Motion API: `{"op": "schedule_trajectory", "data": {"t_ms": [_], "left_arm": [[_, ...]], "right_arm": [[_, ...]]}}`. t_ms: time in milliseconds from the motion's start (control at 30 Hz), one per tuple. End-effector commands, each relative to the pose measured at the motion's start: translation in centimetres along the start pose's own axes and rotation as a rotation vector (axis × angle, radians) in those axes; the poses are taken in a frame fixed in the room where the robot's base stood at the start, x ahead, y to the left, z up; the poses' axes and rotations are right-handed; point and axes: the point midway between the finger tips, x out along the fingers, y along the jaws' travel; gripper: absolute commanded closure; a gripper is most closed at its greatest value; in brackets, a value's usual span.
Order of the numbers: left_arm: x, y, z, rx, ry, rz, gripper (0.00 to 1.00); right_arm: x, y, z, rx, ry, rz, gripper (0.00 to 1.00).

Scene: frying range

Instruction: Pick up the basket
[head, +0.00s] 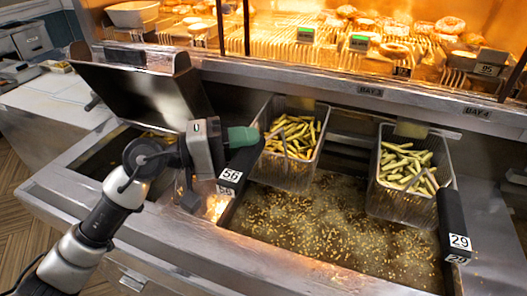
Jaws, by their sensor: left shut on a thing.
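A wire basket of fries (290,172) with a black handle tagged 56 hangs at the back left of the fryer vat, above the oil. A second wire basket of fries (396,202), with a black handle tagged 29, hangs to its right. My left gripper (238,142) comes in from the left and is shut at the upper part of the 56 handle. The gripper body hides part of the grip, so the exact finger contact is not clear. My right gripper is not in view.
The oil vat (325,222), with many floating bits, lies below the baskets. A raised metal lid (140,95) stands behind my left arm. A lit warming shelf with food (350,35) runs along the back. A steel front ledge (260,252) borders the vat.

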Motion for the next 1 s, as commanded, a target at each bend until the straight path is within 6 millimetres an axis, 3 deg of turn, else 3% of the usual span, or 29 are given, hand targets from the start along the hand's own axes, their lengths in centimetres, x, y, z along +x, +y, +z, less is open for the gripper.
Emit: {"op": "schedule_trajectory", "data": {"t_ms": [33,200,500,700,1000], "left_arm": [[-1.0,-0.7,0.0,0.008,0.003,0.001,1.00],[-4.7,-1.0,0.0,0.011,0.005,0.001,1.00],[-10.6,-0.5,0.0,0.007,0.004,0.001,1.00],[-12.9,-0.1,0.0,0.005,0.002,0.002,1.00],[-13.8,0.4,0.1,0.004,0.000,0.002,1.00]], "right_arm": [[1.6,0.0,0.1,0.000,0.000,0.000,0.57],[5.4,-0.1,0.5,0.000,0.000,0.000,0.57],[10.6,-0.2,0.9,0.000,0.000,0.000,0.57],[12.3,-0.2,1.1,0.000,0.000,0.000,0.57],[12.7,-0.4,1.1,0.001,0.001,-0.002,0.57]]}}
